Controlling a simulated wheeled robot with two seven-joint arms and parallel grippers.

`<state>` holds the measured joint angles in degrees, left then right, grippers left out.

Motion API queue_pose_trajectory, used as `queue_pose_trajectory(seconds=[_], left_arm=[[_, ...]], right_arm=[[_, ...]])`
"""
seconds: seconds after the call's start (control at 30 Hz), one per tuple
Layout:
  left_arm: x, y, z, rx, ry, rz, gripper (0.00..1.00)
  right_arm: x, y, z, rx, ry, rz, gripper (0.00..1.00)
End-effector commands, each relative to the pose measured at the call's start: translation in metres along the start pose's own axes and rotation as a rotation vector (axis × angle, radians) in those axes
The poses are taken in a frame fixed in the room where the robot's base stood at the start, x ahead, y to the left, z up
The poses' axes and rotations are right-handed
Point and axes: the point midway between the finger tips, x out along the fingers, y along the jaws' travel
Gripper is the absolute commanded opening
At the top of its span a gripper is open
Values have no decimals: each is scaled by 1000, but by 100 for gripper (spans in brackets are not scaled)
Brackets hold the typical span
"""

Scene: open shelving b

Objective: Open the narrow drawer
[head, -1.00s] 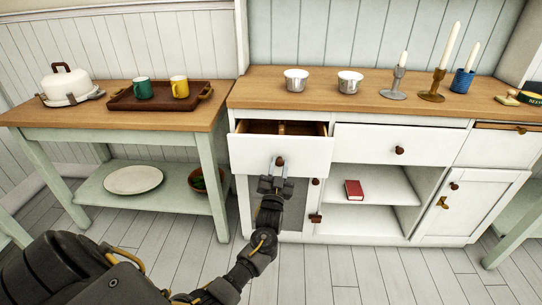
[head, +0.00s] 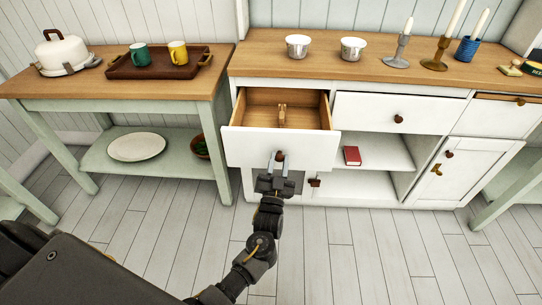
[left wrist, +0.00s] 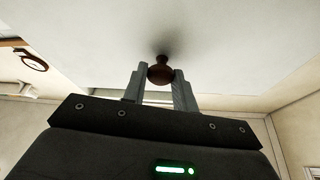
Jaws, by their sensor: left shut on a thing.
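The narrow drawer (head: 247,148) is the white one at the left end of the cabinet. My right gripper is not in view.
A wider closed drawer (head: 370,111) is to the right. A red book (head: 352,156) lies on the open shelf. A side table (head: 95,85) stands left. The floor in front is clear.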

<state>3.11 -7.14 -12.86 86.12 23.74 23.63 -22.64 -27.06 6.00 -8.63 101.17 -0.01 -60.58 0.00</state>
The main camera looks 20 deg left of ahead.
Motion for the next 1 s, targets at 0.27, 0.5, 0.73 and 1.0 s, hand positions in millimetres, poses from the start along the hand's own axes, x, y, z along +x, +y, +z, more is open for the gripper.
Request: queue_pose_trajectory(seconds=[0.27,0.5,0.73,1.0], left_arm=[[-2,2,-1,0,1,2,0],[-2,1,-1,0,1,2,38],[-2,2,-1,-1,1,3,50],[-13,2,0,-1,0,4,50]], right_arm=[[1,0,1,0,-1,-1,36],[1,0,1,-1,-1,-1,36],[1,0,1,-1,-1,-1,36],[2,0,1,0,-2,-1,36]])
